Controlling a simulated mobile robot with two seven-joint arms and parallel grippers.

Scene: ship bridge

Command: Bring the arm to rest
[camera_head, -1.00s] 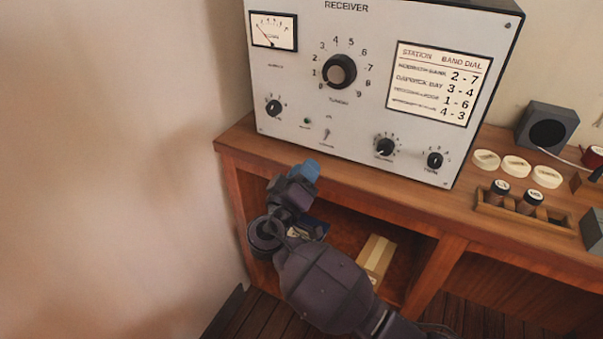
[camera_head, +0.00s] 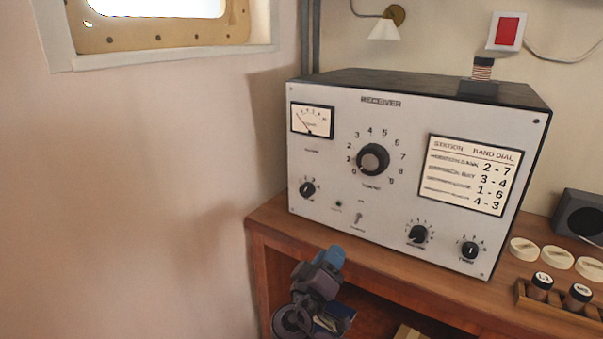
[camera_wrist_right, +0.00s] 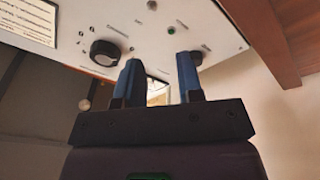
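My right gripper (camera_head: 332,258) has blue fingertips and is just in front of the shelf's front edge, below the left part of the receiver (camera_head: 336,180). In the right wrist view the two blue fingers of the gripper (camera_wrist_right: 160,80) stand apart with nothing between them. The receiver panel (camera_wrist_right: 150,30) shows beyond them with its knobs and a small switch, and I see no contact. Most of my right forearm is below the head view's lower edge. My left gripper is not in view.
The receiver stands on a wooden shelf (camera_head: 262,222). Cream discs (camera_head: 557,257), a wooden rack (camera_head: 535,300) with two small dark cylinders and a dark speaker box (camera_head: 582,222) are to the right. The wall at left is bare, with a window (camera_head: 160,25) above.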

